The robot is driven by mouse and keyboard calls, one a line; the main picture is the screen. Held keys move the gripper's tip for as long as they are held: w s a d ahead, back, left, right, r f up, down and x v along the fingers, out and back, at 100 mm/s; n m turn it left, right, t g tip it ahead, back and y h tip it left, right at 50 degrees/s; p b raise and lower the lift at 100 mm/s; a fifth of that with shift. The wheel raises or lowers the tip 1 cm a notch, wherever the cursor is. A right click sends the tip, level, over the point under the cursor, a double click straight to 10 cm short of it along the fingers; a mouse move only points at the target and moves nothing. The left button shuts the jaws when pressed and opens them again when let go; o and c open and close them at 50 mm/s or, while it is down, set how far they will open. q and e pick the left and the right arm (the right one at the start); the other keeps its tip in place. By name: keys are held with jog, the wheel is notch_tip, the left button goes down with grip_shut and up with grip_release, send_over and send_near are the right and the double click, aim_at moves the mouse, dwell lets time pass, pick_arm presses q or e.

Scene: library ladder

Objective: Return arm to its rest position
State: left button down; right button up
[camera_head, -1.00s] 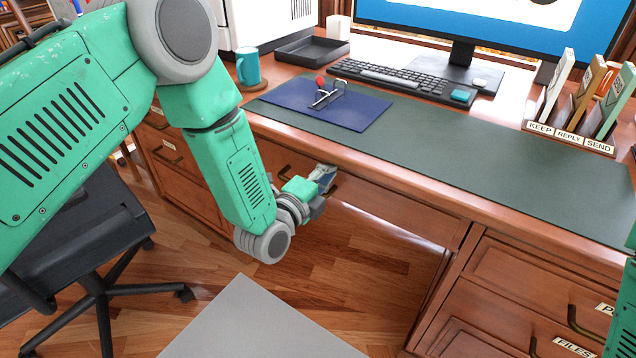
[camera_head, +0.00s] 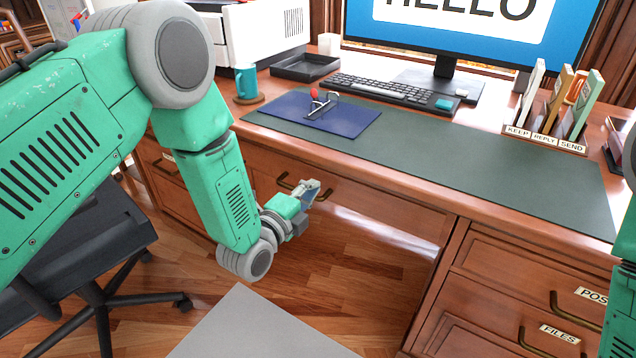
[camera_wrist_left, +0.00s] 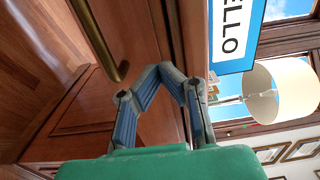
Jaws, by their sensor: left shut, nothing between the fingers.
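My left arm is green and grey and comes in from the left in the head view. Its gripper (camera_head: 309,192) is in front of the desk's drawer front, close to a brass drawer handle (camera_head: 290,183). In the left wrist view the left gripper (camera_wrist_left: 166,72) has its fingertips together with nothing between them, and a brass handle (camera_wrist_left: 97,42) shows up and to the left of it. Of my right arm only a green part shows at the right edge of the head view; its gripper is out of view.
The wooden desk (camera_head: 400,200) carries a green mat (camera_head: 450,160), a blue folder (camera_head: 345,118), a keyboard (camera_head: 385,90), a teal mug (camera_head: 246,82), a monitor (camera_head: 560,40) and a letter sorter (camera_head: 545,138). A black chair (camera_head: 85,250) stands at left. A lamp (camera_wrist_left: 285,88) shows in the wrist view.

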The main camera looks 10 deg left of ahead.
pick_arm(q)
jog(key=s+a+f+n+g+y+p, duration=0.1)
jog(key=s+a+f+n+g+p, duration=0.2)
jog(key=s, duration=0.4)
jog(key=s+a+f+n+g+y+p, duration=0.1)
jog(key=s+a+f+n+g+y, duration=0.15)
jog(key=s+f+n, duration=0.4)
jog(key=s+a+f+n+g+y+p, duration=0.1)
jog(key=s+a+n+g+p, duration=0.2)
jog(key=s, duration=0.5)
jog(key=s+a+n+g+p, duration=0.1)
jog(key=s+n+g, duration=0.3)
jog(key=s, duration=0.4)
jog(key=s+a+n+g+y+p, duration=0.1)
jog(key=s+a+n+g, duration=0.2)
jog(key=s, duration=0.6)
jog(key=shift+a+f+n+g, duration=0.25)
jog(key=shift+n+g, duration=0.3)
jog(key=shift+n, duration=0.2)
